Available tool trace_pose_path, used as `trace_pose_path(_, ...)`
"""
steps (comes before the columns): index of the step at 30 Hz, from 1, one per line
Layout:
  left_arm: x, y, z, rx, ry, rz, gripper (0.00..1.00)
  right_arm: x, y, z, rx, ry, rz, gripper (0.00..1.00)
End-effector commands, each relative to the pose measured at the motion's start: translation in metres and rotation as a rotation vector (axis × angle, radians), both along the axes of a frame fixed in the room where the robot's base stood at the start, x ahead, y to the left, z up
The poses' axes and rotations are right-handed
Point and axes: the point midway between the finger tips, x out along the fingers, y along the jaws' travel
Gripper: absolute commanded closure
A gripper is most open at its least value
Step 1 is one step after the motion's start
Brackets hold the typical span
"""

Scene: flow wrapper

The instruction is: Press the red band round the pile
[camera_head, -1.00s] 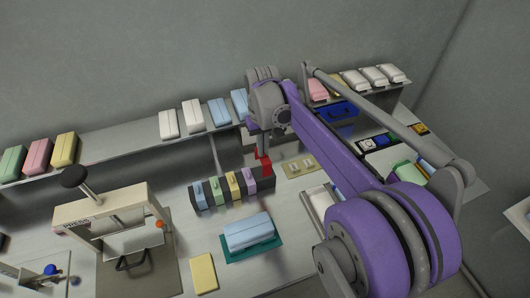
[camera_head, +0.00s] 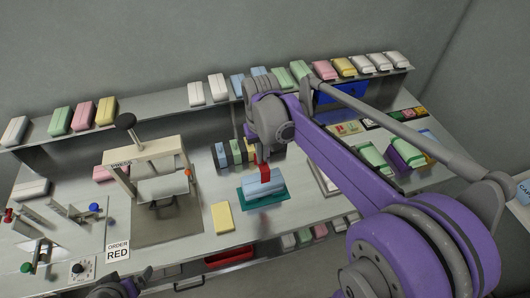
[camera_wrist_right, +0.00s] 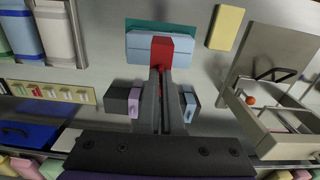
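The pile (camera_head: 254,190) is a light blue stack on a teal mat (camera_head: 262,204), near the middle of the bench. My right gripper (camera_head: 264,158) is above it, with its fingers pointing down. The red band (camera_head: 265,174) is at its fingertips and reaches down to the pile. In the right wrist view the fingers (camera_wrist_right: 161,75) are close together on the red band (camera_wrist_right: 163,48), which overlaps the pile's near edge (camera_wrist_right: 193,47). I cannot tell whether the band presses on the pile.
A band rack (camera_head: 235,153) with coloured pieces stands just behind the pile. A press (camera_head: 140,160) is to its left, with a yellow block (camera_head: 222,218) between. A shelf of coloured packs (camera_head: 195,92) runs along the back.

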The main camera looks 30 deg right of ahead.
Motion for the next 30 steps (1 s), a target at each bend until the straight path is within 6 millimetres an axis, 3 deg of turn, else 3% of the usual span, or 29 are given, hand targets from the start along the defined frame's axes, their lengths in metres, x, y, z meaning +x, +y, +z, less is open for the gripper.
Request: trace_pose_path(30,-0.024,0.0,-0.061,0.0,0.046,0.0,0.0,-0.001,0.0,-0.083,0.0,0.002,0.0,1.0)
